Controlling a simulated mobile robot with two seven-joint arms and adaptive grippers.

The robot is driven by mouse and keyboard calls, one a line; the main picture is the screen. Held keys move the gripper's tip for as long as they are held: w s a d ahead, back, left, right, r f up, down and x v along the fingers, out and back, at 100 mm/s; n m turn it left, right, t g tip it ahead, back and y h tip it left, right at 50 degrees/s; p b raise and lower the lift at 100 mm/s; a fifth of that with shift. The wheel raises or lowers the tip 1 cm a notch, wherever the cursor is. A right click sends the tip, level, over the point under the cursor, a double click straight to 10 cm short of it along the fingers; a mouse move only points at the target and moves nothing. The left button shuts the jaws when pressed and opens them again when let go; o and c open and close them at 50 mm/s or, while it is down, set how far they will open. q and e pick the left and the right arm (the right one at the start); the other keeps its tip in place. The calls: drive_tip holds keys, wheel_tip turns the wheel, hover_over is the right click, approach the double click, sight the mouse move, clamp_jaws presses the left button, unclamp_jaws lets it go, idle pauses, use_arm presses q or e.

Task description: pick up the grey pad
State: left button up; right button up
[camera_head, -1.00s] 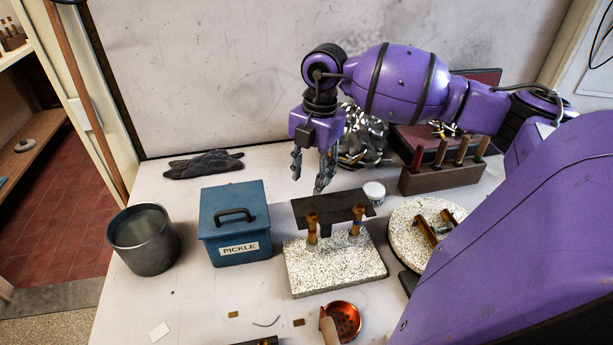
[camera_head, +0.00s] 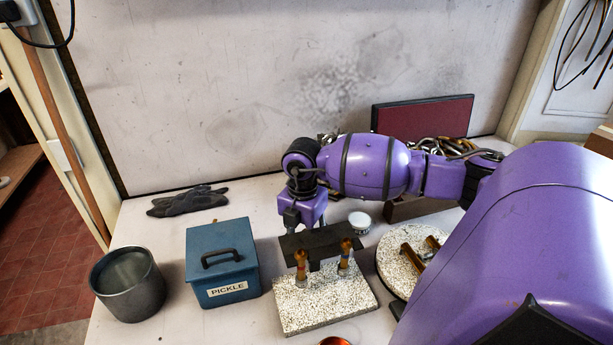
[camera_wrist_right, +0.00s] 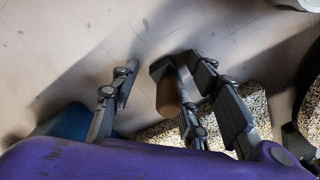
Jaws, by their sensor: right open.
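I cannot make out a thing that is plainly a grey pad. The nearest match is a flat dark grey plate (camera_head: 322,242) with a notch, at the back of a white speckled block (camera_head: 322,303) beside two amber-topped posts (camera_head: 301,264). My right gripper (camera_head: 299,222) is low over the bench just behind the plate, pointing down, its tips partly hidden. In the right wrist view its fingers (camera_wrist_right: 165,72) stand apart, open. A brown rounded piece with a dark end (camera_wrist_right: 168,97) shows between them; I cannot tell what it is or whether it is touched. My left gripper is out of view.
A blue PICKLE box (camera_head: 222,262) and a dark pot (camera_head: 128,285) stand to the left. Dark gloves (camera_head: 188,200) lie behind them. A white jar (camera_head: 360,222) and a round speckled disc (camera_head: 390,262) are close on the right.

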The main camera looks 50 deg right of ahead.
clamp_jaws()
wheel_tip(320, 180, up, 10)
drive_tip(key=shift+r, duration=0.1)
idle(0.5)
